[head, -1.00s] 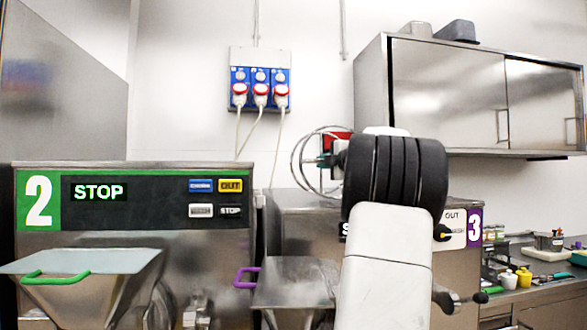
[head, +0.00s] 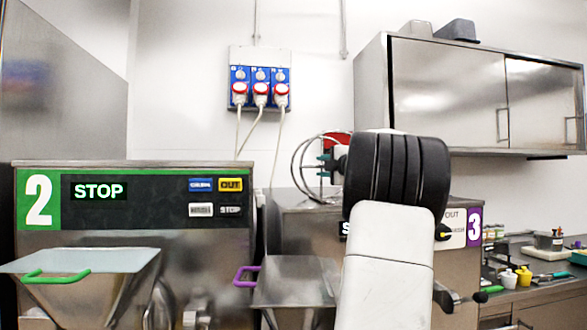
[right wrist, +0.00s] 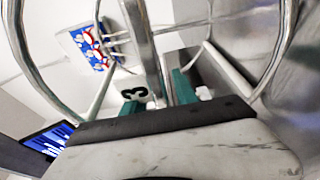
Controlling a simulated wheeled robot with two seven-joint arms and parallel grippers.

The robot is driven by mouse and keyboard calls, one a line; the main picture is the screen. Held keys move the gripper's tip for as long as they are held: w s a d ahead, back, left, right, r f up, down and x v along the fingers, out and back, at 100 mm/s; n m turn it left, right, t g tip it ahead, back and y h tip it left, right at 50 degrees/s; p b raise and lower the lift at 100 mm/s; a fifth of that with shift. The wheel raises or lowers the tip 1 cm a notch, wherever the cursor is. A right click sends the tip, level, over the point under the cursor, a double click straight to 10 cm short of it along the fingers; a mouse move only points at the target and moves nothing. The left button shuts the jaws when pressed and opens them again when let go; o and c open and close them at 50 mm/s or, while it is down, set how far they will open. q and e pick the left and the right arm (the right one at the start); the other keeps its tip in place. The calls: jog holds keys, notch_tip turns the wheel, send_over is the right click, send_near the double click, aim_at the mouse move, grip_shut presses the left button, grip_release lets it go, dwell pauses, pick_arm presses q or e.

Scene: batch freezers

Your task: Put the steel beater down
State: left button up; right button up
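The steel beater (head: 302,165), a cage of curved metal bars, is at the fingers of my right gripper (head: 325,166) in the head view. My right arm hides part of it. In the right wrist view its shaft (right wrist: 148,45) runs between the teal fingers of my right gripper (right wrist: 157,97), and its curved bars spread to both sides. The gripper appears shut on it. The beater is at the top of the machine marked 3 (head: 290,205); I cannot tell whether it touches. My left gripper is not in view.
Machine 2 (head: 140,180) stands at the left with a green-handled hopper (head: 130,262). A purple-handled hopper (head: 290,270) is on machine 3. A wall cabinet (head: 445,90) hangs at the upper right. A counter (head: 545,295) with small containers is at the right.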

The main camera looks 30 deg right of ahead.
jog(key=s, duration=1.2)
jog(key=shift+a, duration=0.35)
